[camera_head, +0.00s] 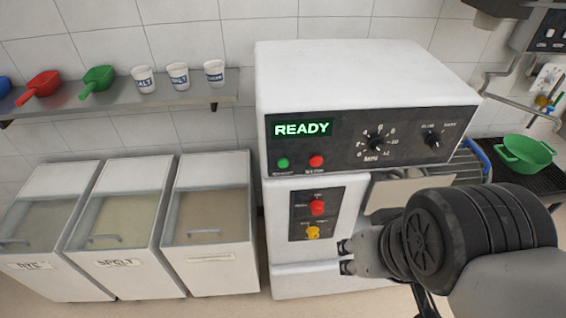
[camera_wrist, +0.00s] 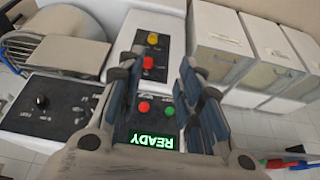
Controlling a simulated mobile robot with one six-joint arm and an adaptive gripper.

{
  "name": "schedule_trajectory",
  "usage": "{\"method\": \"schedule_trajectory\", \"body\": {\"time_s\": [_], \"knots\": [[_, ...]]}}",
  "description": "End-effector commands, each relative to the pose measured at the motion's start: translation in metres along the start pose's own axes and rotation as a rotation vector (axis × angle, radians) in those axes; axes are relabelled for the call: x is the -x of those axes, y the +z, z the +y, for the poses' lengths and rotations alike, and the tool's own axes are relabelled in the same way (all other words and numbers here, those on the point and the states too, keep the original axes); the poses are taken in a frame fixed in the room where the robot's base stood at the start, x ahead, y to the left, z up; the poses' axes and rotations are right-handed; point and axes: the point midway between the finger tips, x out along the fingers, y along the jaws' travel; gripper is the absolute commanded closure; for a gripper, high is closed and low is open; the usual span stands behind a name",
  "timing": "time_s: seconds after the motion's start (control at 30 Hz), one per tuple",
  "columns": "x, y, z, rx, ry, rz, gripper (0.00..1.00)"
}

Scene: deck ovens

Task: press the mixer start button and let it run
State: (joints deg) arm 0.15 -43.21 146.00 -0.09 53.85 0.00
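A white machine (camera_head: 365,70) stands in the middle with a black panel. Its display (camera_head: 302,129) reads READY in green. Below the display are a green button (camera_head: 283,163) and, to its right, a red button (camera_head: 316,160); their labels are too small to read. In the wrist view the green button (camera_wrist: 168,111) and red button (camera_wrist: 143,106) show upside down between my fingers. My gripper (camera_head: 345,257) is open and empty, in front of the machine, lower and to the right of the green button. It touches no button.
A lower panel has a red button (camera_head: 317,207) and a yellow knob (camera_head: 312,232). Dials (camera_head: 376,142) sit right of the display. White bins (camera_head: 210,225) stand left. A shelf (camera_head: 120,104) holds scoops and cups. A green bowl (camera_head: 525,152) is at right.

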Motion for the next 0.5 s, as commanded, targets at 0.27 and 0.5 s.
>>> {"method": "schedule_trajectory", "body": {"time_s": [0.27, 0.5], "knots": [[0.0, 0.0, 0.0, 0.0, 0.0, 0.0, 0.88], [0.0, 0.0, 0.0, 0.0, 0.0, 0.0, 1.0]]}}
